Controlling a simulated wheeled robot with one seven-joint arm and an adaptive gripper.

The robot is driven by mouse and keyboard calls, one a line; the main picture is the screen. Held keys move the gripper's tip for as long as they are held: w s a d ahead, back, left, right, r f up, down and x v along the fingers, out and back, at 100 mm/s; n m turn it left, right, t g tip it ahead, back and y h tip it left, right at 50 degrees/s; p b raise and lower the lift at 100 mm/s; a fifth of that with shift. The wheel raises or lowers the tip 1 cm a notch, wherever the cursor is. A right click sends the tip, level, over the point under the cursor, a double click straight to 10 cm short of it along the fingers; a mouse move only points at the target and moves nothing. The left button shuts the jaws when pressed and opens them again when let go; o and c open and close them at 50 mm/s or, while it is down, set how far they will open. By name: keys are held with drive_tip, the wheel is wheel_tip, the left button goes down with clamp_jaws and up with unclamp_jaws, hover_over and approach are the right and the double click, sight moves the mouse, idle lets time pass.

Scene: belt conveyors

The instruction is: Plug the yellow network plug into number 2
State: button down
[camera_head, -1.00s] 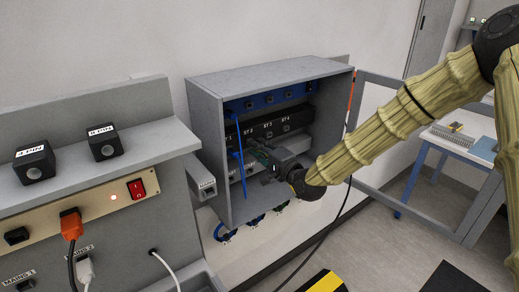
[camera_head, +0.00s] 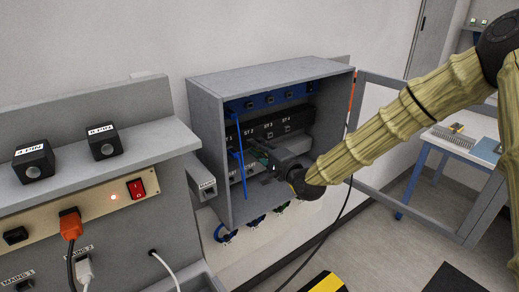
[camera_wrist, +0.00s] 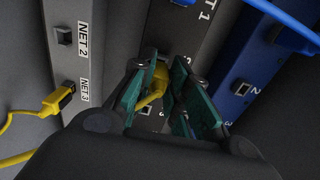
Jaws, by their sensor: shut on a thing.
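My gripper (camera_wrist: 152,100) has green finger pads and is shut on a yellow plug (camera_wrist: 157,80), with a yellow lead between the pads. The plug's front is against or very close to the black strip (camera_wrist: 150,40) below the ST 1 label; I cannot tell whether it is seated. The label beside it is mostly hidden by a finger. In the head view my gripper (camera_head: 261,154) is inside the open grey cabinet, below the ST 2 label (camera_head: 248,132). The NET 2 socket (camera_wrist: 64,36) on the grey strip looks empty.
Another yellow plug (camera_wrist: 60,99) sits at NET 3. A blue strip (camera_wrist: 245,80) with sockets and a blue cable (camera_wrist: 285,20) lie to the right. The cabinet's side wall (camera_head: 205,150) is close to the left, and its open door frame (camera_head: 400,85) stands at right.

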drive_tip(key=shift+w+a, duration=0.3)
drive_tip(key=shift+w, duration=0.1)
idle(0.5)
drive_tip(key=c, duration=1.3)
unclamp_jaws()
